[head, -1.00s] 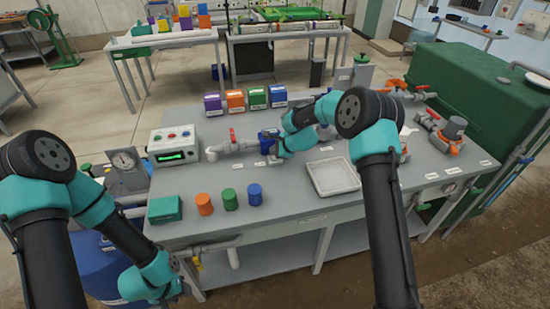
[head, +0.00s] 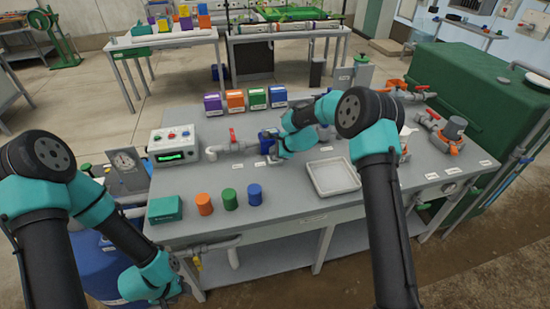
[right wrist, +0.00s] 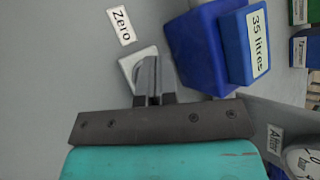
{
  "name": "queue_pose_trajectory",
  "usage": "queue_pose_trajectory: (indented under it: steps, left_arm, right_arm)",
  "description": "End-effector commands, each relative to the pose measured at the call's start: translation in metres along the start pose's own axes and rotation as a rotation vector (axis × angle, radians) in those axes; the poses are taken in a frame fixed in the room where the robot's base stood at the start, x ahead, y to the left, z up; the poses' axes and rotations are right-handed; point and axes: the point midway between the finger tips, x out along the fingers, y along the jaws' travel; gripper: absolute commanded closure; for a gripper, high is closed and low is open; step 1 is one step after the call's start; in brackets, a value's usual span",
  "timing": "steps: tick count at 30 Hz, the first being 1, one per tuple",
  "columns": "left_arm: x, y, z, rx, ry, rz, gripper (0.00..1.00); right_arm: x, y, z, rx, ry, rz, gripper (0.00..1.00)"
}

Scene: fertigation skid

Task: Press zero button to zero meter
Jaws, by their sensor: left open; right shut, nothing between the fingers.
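The blue meter (head: 266,141) sits in the grey pipe run on the bench. In the right wrist view its blue body (right wrist: 198,55) carries a block marked "35 litres" (right wrist: 253,45). A label reading "Zero" (right wrist: 122,26) lies on the bench beside a small pale square pad (right wrist: 136,62). My right gripper (right wrist: 150,72) is shut and empty, its fingertips over the pad and covering part of it. I cannot tell whether they touch it; any button there is hidden. My left gripper (head: 177,284) is open, low in front of the bench's left end.
A control box (head: 174,144) with a green display and several buttons stands left of the pipe. Orange, green and blue cups (head: 229,199) and a white tray (head: 333,176) are in front. Several coloured boxes (head: 235,100) stand behind. Pipe and red valve handle are close by.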

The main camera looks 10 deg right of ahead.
Motion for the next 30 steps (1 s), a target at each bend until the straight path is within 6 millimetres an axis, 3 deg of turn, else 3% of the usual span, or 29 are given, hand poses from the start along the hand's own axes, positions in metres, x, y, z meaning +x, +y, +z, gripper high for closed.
queue_pose_trajectory:
  steps: [30]
  left_arm:
    - [0.0000, 0.0000, 0.0000, 0.000, 0.000, 0.000, 0.57]
  right_arm:
    - [0.0051, 0.0036, -0.0036, 0.001, 0.000, 0.000, 1.00]
